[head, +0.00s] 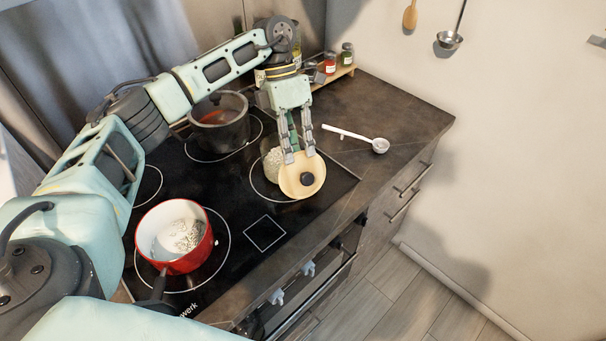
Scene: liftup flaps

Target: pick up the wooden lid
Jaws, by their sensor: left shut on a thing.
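The wooden lid (293,185) is a pale round disc with a dark knob in its middle. It is in the head view over the right side of the black cooktop, tilted toward the camera. My left gripper (299,157) reaches down from above and is shut on the lid at its far edge. A glass jar (273,163) with pale contents stands just behind and left of the lid, partly hidden by the lid and the fingers. I cannot tell whether the lid touches the jar. My right gripper is not in view.
A red pot (177,237) with pale contents stands on the front left burner. A dark pot with a glass lid (219,122) stands at the back. A white ladle (357,138) lies on the counter to the right. Spice jars (347,54) stand on a small rack behind. The right counter is mostly clear.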

